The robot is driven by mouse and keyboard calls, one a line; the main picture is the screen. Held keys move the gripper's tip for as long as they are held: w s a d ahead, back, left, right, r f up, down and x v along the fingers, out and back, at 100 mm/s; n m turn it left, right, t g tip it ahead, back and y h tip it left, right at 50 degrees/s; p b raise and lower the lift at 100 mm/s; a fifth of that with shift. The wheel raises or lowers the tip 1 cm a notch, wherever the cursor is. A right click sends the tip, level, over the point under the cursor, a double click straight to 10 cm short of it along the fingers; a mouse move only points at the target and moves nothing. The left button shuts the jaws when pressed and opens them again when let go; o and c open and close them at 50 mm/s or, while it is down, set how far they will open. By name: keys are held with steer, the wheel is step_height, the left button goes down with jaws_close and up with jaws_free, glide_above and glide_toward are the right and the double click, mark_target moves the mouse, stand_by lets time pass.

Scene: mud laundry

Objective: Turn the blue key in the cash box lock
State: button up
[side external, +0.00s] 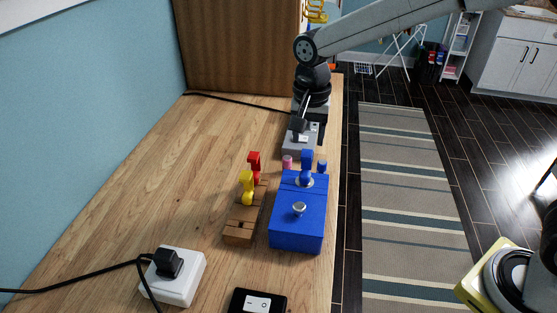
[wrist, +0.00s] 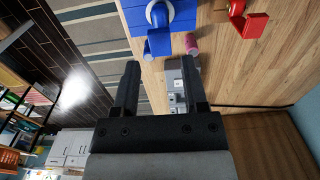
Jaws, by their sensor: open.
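The blue cash box (side external: 293,239) stands on the table, with a round silver lock plate (side external: 304,182) on its top. The blue key (side external: 307,162) stands upright at this plate. A silver knob (side external: 299,209) sits nearer the front of the lid. In the wrist view the blue key (wrist: 159,42) appears at the top, beyond my fingertips and apart from them. My gripper (wrist: 163,80) is open, with nothing between its fingers.
A wooden block (side external: 240,228) with a yellow key (side external: 247,187) and a red key (side external: 254,163) stands left of the box. A pink cylinder (side external: 287,162) is behind it. A white socket (side external: 176,281) and black switch panel (side external: 257,302) are in front.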

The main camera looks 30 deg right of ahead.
mark_target(307, 153)
steer(key=shift+f, duration=2.5)
jaws_close()
steer(key=shift+m, duration=1.2)
